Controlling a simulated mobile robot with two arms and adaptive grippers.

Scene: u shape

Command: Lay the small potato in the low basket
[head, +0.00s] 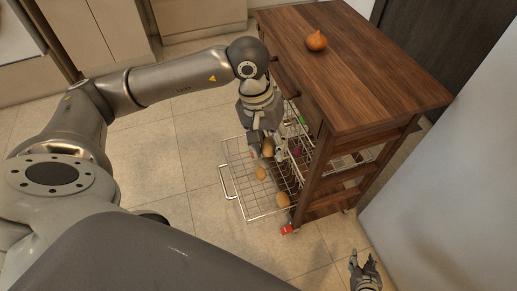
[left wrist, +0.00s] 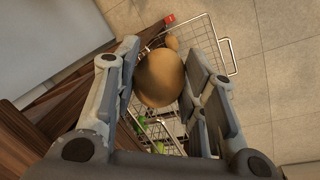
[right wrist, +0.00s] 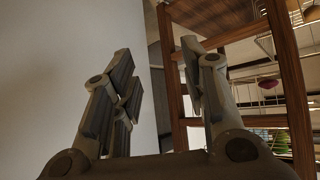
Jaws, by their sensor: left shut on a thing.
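My left gripper (head: 265,143) is shut on a brown potato (left wrist: 160,78), which also shows between the fingers in the head view (head: 268,148). It holds it above the pulled-out low wire basket (head: 238,184); the basket also shows in the left wrist view (left wrist: 229,55). Two more brown potatoes, one nearer the gripper (head: 261,173) and one at the front right (head: 282,199), lie in the basket. My right gripper (head: 362,262) is open and empty, low beside the cart; its spread fingers show in the right wrist view (right wrist: 160,75).
A wooden cart (head: 350,85) stands to the right of the basket, with an onion (head: 316,41) on its top. Green and purple things show in another wire basket under the top. Tiled floor left of the basket is clear.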

